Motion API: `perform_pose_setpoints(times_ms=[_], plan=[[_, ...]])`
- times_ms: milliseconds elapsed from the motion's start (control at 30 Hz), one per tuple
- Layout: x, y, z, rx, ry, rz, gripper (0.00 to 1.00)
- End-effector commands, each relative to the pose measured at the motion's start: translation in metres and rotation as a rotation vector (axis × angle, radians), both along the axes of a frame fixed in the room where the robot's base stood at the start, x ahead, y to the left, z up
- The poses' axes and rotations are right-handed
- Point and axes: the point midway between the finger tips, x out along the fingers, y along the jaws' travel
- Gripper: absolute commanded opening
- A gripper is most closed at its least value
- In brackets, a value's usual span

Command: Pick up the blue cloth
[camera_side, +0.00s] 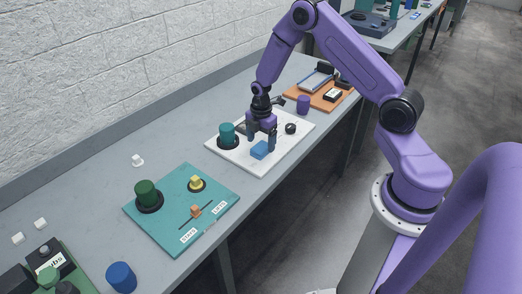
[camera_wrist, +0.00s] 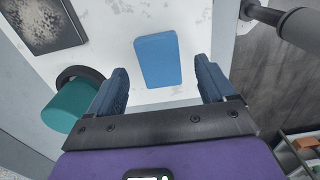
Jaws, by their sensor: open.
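The blue cloth (camera_side: 259,150) is a small flat-topped blue block on the white board (camera_side: 285,150). In the wrist view the cloth (camera_wrist: 158,60) lies beyond the fingertips, roughly centred between them. My gripper (camera_side: 261,139) is open and empty above the board, very near the cloth. In the wrist view its two dark blue fingers (camera_wrist: 162,76) stand wide apart. I cannot tell its exact height above the cloth.
A teal cylinder (camera_side: 227,131) in a dark ring stands left of my gripper; it also shows in the wrist view (camera_wrist: 71,106). A black knob (camera_side: 291,128) is on the right. A teal board (camera_side: 172,225) with a green cylinder (camera_side: 146,191) lies nearer the camera.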

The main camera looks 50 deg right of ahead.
Motion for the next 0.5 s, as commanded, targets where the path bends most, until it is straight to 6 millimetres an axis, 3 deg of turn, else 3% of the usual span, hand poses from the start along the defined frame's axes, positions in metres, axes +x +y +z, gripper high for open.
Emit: perform_pose_setpoints(times_ms=[200, 467, 500], plan=[[0.000, 0.001, -0.019, 0.000, 0.001, 0.001, 0.83], [0.000, 0.000, -0.020, 0.000, 0.000, 0.000, 0.83], [0.000, 0.000, -0.020, 0.000, 0.000, 0.000, 0.70]])
